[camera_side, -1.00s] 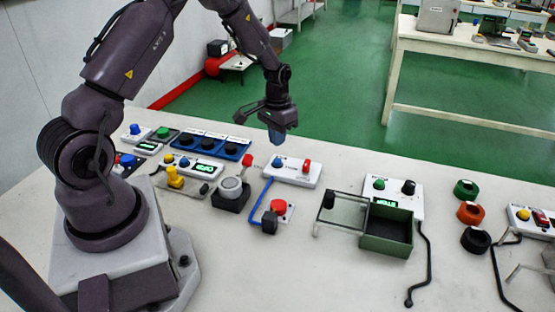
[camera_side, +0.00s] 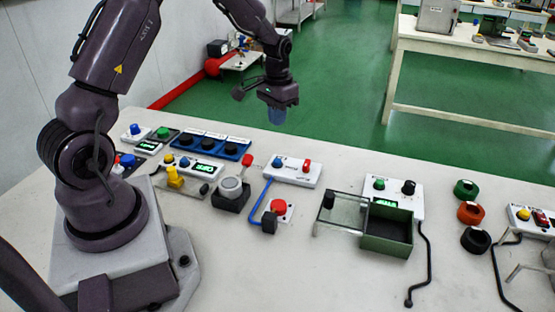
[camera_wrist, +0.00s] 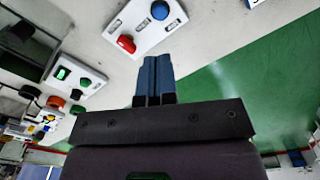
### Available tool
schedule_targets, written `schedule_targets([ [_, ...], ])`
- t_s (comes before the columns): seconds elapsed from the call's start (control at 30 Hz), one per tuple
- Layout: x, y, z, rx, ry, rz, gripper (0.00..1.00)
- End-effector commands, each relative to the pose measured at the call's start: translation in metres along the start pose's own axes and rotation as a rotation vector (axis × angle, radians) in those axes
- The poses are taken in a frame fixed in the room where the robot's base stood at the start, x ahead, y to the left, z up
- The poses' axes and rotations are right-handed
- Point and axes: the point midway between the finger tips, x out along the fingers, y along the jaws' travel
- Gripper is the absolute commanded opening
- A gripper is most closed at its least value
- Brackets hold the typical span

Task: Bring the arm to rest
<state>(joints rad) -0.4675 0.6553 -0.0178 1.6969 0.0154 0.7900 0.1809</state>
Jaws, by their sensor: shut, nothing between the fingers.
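My gripper (camera_side: 277,116) hangs in the air beyond the back edge of the workbench, pointing down, with the green floor behind it in the side view. Its blue fingers are together and empty. They also show closed in the wrist view (camera_wrist: 154,62). In the side view the white box with a blue knob and red switch (camera_side: 292,172) stands on the bench below my gripper, apart from it. The same box shows ahead of the fingers in the wrist view (camera_wrist: 146,27).
The white bench (camera_side: 330,270) carries a green open-topped box (camera_side: 386,244), a white unit with a green display (camera_side: 394,192), coloured rings (camera_side: 471,212), a red button (camera_side: 280,208) and a blue tray with black knobs (camera_side: 212,146). Bare bench lies in front. Another table (camera_side: 480,60) stands behind.

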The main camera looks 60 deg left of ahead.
Motion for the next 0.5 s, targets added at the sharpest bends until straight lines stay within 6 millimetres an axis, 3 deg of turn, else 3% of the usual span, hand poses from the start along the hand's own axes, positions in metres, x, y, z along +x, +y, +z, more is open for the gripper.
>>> schedule_targets([
  [0.17, 0.002, 0.001, 0.003, -0.019, -0.013, 0.003, 0.0],
  [0.27, 0.006, 0.005, 0.024, -0.045, -0.064, 0.011, 0.0],
  [0.5, -0.06, 0.041, 0.073, -0.034, -0.026, 0.001, 0.0],
])
